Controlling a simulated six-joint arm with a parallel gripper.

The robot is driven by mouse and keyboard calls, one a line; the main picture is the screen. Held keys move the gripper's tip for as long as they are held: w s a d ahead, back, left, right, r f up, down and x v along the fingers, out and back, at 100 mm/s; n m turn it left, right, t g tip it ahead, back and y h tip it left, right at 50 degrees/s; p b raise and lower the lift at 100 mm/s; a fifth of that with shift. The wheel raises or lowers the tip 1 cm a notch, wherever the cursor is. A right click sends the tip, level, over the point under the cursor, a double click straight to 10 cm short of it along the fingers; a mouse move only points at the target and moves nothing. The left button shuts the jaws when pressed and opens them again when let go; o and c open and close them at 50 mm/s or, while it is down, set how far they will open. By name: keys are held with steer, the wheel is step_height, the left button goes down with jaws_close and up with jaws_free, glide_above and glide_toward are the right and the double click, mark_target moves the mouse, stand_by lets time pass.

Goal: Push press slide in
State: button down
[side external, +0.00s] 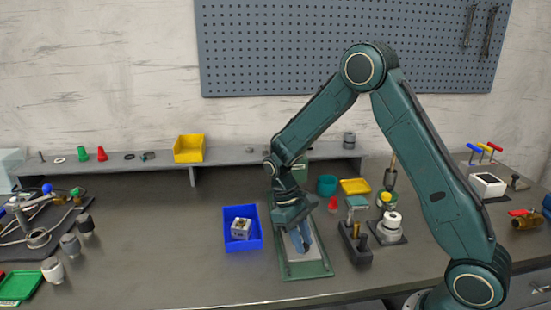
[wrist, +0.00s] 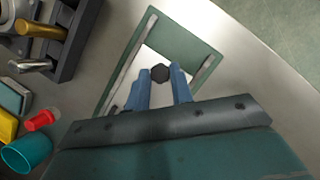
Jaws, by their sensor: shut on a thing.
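The press slide is a pale plate (wrist: 147,63) lying between two rails in a green frame (side external: 307,270). The frame also shows in the wrist view (wrist: 178,33). A dark round knob (wrist: 160,73) stands on the plate. My gripper (wrist: 162,82) has its blue fingers on either side of the knob and is shut on it. In the side view my gripper (side external: 301,240) points down over the middle of the frame, and its fingers hide much of the plate and the knob.
A blue bin (side external: 255,243) with a small metal block stands left of the frame. A dark holder (side external: 355,246) with upright pins stands close on the right. A teal cup (side external: 327,185), a red piece (side external: 332,204) and a yellow tray (side external: 355,186) stand behind. The bench front is clear.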

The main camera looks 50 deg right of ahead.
steer(key=shift+w+d, duration=1.2)
steer(key=shift+w, duration=0.05)
steer(key=c, duration=1.2)
jaws_free()
steer(key=shift+c, duration=0.2)
steer(key=shift+r, duration=0.1)
steer(key=v, duration=0.7)
steer(key=shift+o, duration=0.2)
steer(key=shift+r, duration=0.15)
